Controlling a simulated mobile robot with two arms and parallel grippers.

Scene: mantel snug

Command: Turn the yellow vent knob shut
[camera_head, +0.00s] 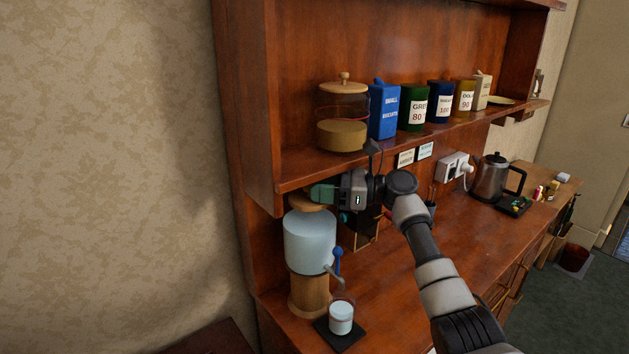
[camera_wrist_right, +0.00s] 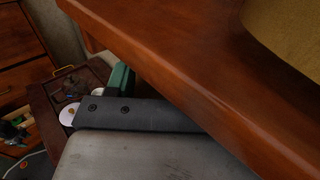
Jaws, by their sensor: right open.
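I cannot make out the yellow vent knob in either view. A water dispenser (camera_head: 309,242) stands on the counter at the left, with a clear tank and a wooden base. Its wooden lid (camera_head: 302,201) is partly hidden by my right gripper (camera_head: 318,192). The green fingers of that gripper are at the lid's top, just under the shelf edge; I cannot tell if they touch it. The gripper is open and I see nothing in it. A green finger also shows in the right wrist view (camera_wrist_right: 119,79). My left gripper is out of view.
The shelf (camera_head: 285,169) runs close above my right gripper and fills much of the wrist view. A blue tap lever (camera_head: 338,257) sticks out of the dispenser, above a glass (camera_head: 341,317) on a dark mat. A kettle (camera_head: 490,178) stands farther right. The middle counter is mostly clear.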

